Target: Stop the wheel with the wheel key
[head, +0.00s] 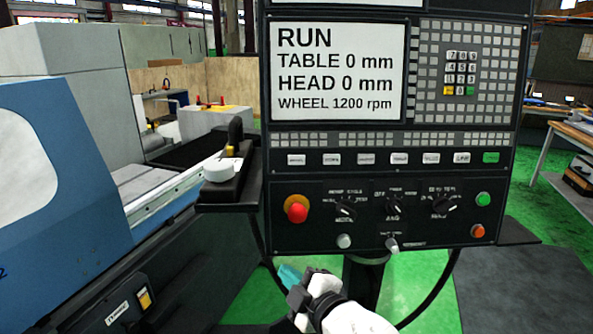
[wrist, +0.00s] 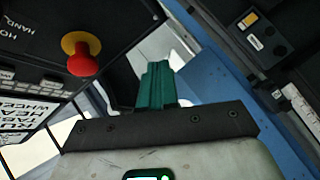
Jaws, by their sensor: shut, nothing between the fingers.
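The control panel (head: 395,180) stands upright in front of me. Its screen (head: 337,70) reads RUN, TABLE 0 mm, HEAD 0 mm, WHEEL 1200 rpm. A row of labelled keys (head: 399,158) runs below the screen; their print is too small to read surely, so I cannot tell which is the wheel key. The rightmost key (head: 491,157) is green, the others whitish. My gripper (head: 288,274) is below the panel's lower left, apart from the keys, with teal fingers. In the wrist view the fingers (wrist: 155,85) are together and empty.
A red emergency stop button (head: 296,209) sits on the panel's lower left, also in the wrist view (wrist: 83,58). Rotary knobs (head: 394,207) and small green and orange buttons are on the lower panel. The blue grinder (head: 60,190) stands left.

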